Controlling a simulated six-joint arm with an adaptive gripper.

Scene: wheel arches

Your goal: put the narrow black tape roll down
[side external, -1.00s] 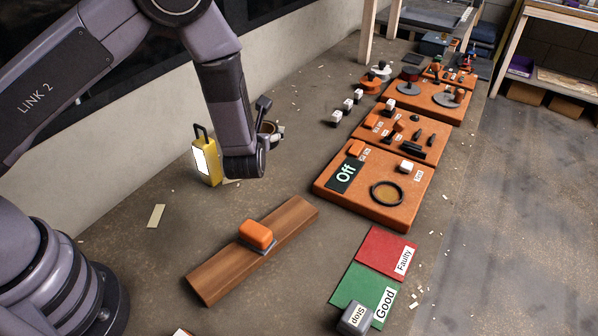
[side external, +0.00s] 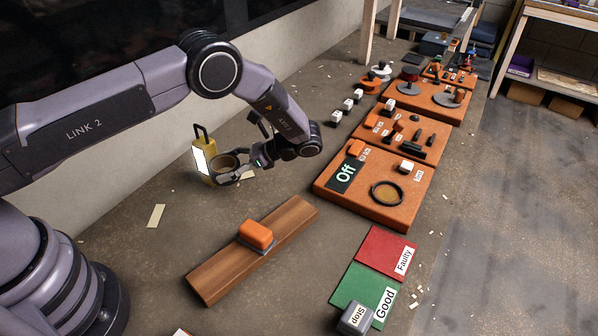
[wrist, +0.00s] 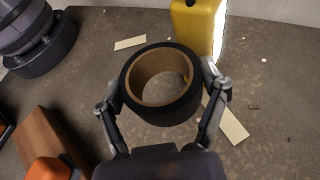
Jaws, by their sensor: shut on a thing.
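The narrow black tape roll (wrist: 161,117) has a black outside and a tan cardboard core. My gripper (wrist: 163,88) is shut on it, with one finger at each side of the roll in the wrist view. In the side view my gripper (side external: 228,166) holds the tape roll (side external: 224,162) just right of the yellow lamp. The roll's open ring faces the wrist camera. I cannot tell whether its underside touches the table.
The yellow lamp (side external: 204,160) stands close beside the roll; it also shows in the wrist view (wrist: 198,28). A wooden plank (side external: 215,277) with an orange block (side external: 257,235) lies in front. Orange panels (side external: 332,187) stand to the right. Bare table (side external: 150,255) lies left of the plank.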

